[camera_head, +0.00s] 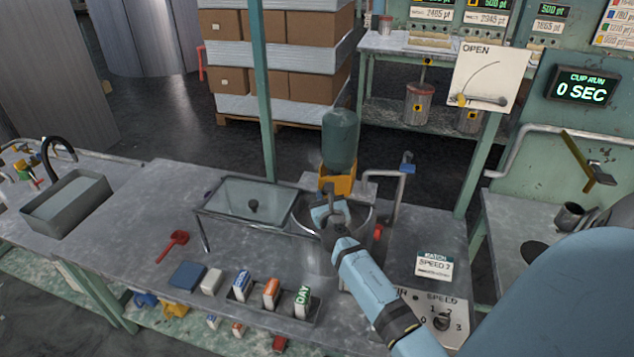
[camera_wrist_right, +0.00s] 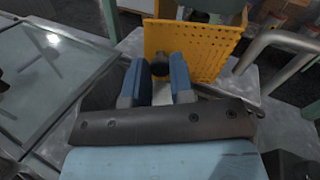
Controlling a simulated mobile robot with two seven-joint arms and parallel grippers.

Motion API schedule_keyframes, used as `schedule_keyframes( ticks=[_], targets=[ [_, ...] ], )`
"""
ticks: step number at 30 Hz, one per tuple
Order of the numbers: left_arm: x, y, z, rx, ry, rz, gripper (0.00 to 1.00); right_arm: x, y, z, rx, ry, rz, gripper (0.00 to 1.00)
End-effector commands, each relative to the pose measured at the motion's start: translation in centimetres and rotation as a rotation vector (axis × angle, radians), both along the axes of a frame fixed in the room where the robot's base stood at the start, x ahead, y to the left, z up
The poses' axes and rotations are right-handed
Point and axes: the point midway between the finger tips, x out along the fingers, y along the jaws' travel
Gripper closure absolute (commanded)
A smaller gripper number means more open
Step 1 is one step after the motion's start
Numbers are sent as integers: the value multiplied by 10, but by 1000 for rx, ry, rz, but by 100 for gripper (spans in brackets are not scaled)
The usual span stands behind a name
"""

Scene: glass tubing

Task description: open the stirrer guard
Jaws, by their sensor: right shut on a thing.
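The stirrer guard appears to be the yellow perforated panel (camera_head: 340,186) standing upright at the back of the round metal stirrer bowl (camera_head: 367,211). In the wrist view the yellow panel (camera_wrist_right: 215,50) stands just beyond my fingers. My right gripper (camera_head: 331,209) is over the bowl, in front of the panel. In the wrist view my right gripper (camera_wrist_right: 159,82) has its blue fingers on either side of a dark round knob (camera_wrist_right: 160,69), shut on it. How the knob joins the panel is hidden. My left gripper is not in view.
A framed glass panel (camera_head: 235,193) with a dark knob lies left of the bowl. A blue-green bottle (camera_head: 341,138) stands behind the yellow panel. A bent metal pipe (camera_head: 386,174) rises at the right. A red scoop (camera_head: 174,245) and several small boxes lie on the bench.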

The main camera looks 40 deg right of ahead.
Motion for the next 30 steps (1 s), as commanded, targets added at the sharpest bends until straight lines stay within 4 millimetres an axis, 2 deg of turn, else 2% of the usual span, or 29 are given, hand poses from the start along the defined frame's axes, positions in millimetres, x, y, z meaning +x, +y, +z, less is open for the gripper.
schedule_keyframes(
  ticks=[2, 12, 29, 30],
  targets=[
    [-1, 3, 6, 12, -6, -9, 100, -6, -1, 3, -5, 3, 55, 100],
    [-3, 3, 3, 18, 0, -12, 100, -19, -1, -1, -2, 2, 209, 100],
    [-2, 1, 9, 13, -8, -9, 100, -21, -1, 0, -2, -1, 241, 100],
    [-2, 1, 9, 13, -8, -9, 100, -21, -1, 0, -1, 0, 240, 73]
  ],
)
